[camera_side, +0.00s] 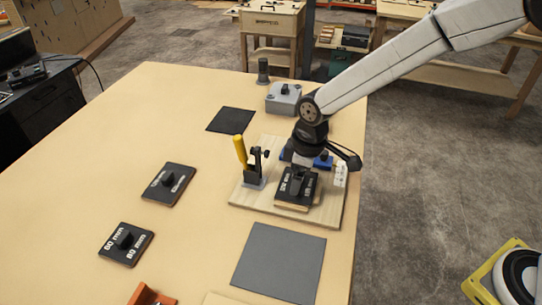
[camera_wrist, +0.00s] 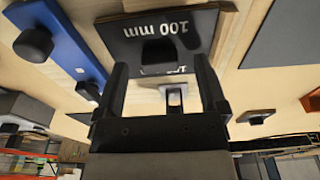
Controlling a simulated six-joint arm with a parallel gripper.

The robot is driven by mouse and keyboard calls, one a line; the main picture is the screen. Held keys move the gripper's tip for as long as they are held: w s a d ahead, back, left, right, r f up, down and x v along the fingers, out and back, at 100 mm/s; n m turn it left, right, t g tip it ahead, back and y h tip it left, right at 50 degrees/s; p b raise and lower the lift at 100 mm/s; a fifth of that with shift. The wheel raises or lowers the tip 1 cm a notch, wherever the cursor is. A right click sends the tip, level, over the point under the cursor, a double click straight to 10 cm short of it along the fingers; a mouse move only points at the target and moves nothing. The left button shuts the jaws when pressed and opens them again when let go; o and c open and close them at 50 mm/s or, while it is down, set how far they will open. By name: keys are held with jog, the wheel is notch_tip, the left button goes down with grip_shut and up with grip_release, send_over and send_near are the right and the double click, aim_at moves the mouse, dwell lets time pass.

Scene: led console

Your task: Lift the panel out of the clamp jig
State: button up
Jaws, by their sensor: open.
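The panel (camera_side: 284,196), a black plate marked 100 mm over a brown wooden layer with a black knob, lies on the pale wooden jig board (camera_side: 239,196). The jig's toggle clamp (camera_side: 254,171), with its yellow handle upright, stands to the panel's left. The blue fence (camera_side: 322,162) lies behind the panel. My gripper (camera_side: 299,181) is low over the panel, pointing down. In the wrist view my open fingers (camera_wrist: 160,66) stand on either side of the knob (camera_wrist: 158,52), with gaps visible; the panel (camera_wrist: 120,38) shows beyond them. Whether the fingertips touch the panel is unclear.
Two black plates with knobs, one (camera_side: 169,184) farther back and one marked 80 mm (camera_side: 125,245), lie at left. A grey mat (camera_side: 278,263) lies in front of the jig and a black mat (camera_side: 231,120) behind. A grey box (camera_side: 283,98) stands at the back.

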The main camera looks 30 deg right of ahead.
jog(key=shift+f, duration=0.25)
dwell(0.3)
grip_shut()
